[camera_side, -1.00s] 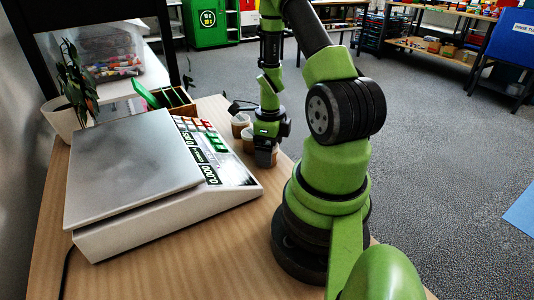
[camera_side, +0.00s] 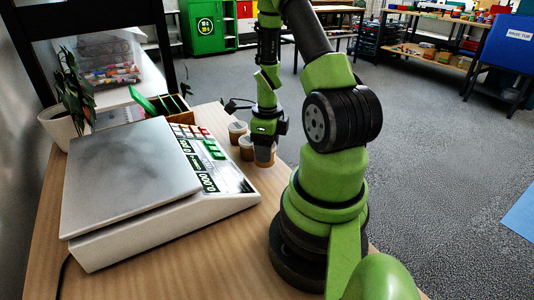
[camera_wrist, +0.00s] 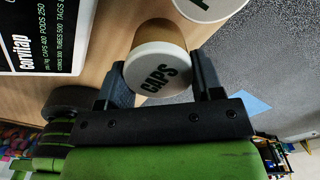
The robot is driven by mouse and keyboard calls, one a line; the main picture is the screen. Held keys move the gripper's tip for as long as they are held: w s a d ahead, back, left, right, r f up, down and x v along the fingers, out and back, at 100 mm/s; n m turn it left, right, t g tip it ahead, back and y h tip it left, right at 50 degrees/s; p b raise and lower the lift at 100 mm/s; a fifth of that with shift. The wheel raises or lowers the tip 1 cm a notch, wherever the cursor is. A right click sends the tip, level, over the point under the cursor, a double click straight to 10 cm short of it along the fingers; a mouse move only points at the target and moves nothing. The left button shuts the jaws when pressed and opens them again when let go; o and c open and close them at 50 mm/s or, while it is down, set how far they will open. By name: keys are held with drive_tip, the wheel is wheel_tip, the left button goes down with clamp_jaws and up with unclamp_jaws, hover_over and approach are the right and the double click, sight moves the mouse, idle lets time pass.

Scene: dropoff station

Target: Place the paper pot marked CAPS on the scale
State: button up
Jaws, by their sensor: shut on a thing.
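The paper pot marked CAPS (camera_wrist: 160,72) has a white lid with dark lettering and a brown body. It sits between the two fingers of my gripper (camera_wrist: 160,85), which is shut on it. In the side view the pot (camera_side: 265,156) shows below my gripper (camera_side: 266,144) near the table's right edge; I cannot tell whether it touches the table. The scale (camera_side: 130,175) has a bare silver plate and a keypad with displays on its right side. It stands to the left of the pot.
Two more brown pots (camera_side: 237,131) (camera_side: 246,147) stand just left of the held one. Behind the scale are an open box with green dividers (camera_side: 172,104) and a potted plant (camera_side: 62,128). Bare wooden table (camera_side: 190,255) lies in front of the scale.

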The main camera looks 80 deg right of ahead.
wheel_tip(320, 180, up, 8)
drive_tip(key=shift+f, duration=0.2)
drive_tip(key=w+a+r+n, duration=0.2)
drive_tip(key=w+a+r, duration=0.15)
drive_tip(key=w, duration=0.55)
drive_tip(key=w+a+r+n, duration=0.2)
drive_tip(key=w+r, duration=0.2)
drive_tip(key=w, duration=0.6)
drive_tip(key=n, duration=0.1)
hover_over(152, 149)
wheel_tip(152, 149, down, 6)
drive_tip(key=shift+f, duration=0.2)
drive_tip(key=shift+f, duration=0.1)
drive_tip(key=o, duration=1.1)
drive_tip(key=shift+c, duration=0.2)
